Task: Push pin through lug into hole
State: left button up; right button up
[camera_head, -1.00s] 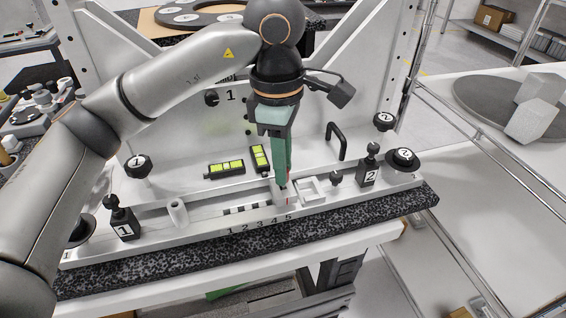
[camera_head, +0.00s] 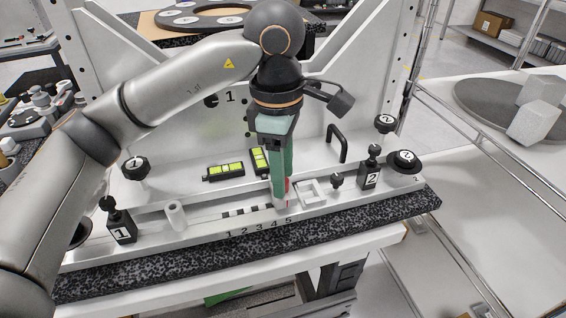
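My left gripper (camera_head: 281,203) points straight down at the pale rail (camera_head: 205,225) of the fixture, close to the printed 5. Its green fingers look close together, seen nearly edge-on, so I cannot tell whether they are shut. A small red part (camera_head: 288,186) shows beside the fingertips, and I cannot tell whether it is held. A small black-knobbed pin (camera_head: 336,181) stands on the rail to the right. A square white frame (camera_head: 311,192) lies between it and the gripper. I cannot make out the lug or its hole. My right gripper is not in view.
Black knobs (camera_head: 135,168) (camera_head: 385,123) and a black handle (camera_head: 336,143) stick up behind. A white cylinder (camera_head: 175,214) and green-yellow levels (camera_head: 225,171) stand left of the gripper.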

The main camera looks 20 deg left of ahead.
pick_arm(q)
jog(key=shift+o, duration=0.5)
notch_tip(320, 180, up, 13)
jog(key=p, duration=0.2)
jog(key=shift+a+f, duration=0.2)
jog(key=shift+a, duration=0.1)
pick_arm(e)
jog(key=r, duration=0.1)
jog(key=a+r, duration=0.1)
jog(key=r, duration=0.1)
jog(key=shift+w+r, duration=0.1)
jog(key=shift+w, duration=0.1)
pick_arm(q)
jog(key=shift+r+p, duration=0.1)
jog(key=shift+p, duration=0.25)
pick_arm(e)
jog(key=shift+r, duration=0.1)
